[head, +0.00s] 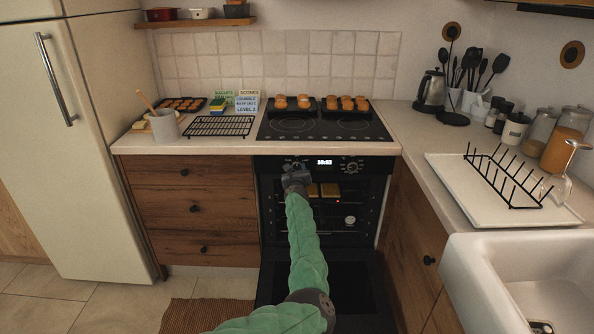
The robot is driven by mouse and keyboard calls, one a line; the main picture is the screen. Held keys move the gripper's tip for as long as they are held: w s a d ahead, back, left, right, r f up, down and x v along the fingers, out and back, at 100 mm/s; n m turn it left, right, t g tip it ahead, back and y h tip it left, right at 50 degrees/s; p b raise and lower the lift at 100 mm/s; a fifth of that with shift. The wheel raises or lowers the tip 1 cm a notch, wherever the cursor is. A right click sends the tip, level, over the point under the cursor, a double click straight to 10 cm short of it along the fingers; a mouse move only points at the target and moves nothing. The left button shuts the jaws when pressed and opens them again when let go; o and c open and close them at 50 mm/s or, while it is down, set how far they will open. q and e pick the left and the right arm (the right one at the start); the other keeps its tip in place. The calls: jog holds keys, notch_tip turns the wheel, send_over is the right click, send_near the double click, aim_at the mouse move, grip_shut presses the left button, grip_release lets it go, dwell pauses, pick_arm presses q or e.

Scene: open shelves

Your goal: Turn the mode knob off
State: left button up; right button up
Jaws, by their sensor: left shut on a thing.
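The oven (270,215) stands below the black hob, with its door (345,290) folded down open. Its control strip has a lit clock display (324,162). A round knob (350,166) is visible right of the display. My left gripper (296,168) reaches up to the strip just left of the display. It is shut on the mode knob there, which the gripper mostly hides, so its pointer setting cannot be read. My right gripper is not in view.
Inside the oven, toast-coloured pieces (330,190) lie on a rack, with a small round dial (350,220) lower down. Trays of buns (346,104) sit on the hob. A wire cooling rack (220,126) lies on the left counter. The drying tray (460,207) and sink are at right.

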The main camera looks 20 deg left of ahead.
pick_arm(q)
jog(key=shift+f, duration=0.2)
jog(key=o, duration=1)
jog(key=shift+r, duration=0.1)
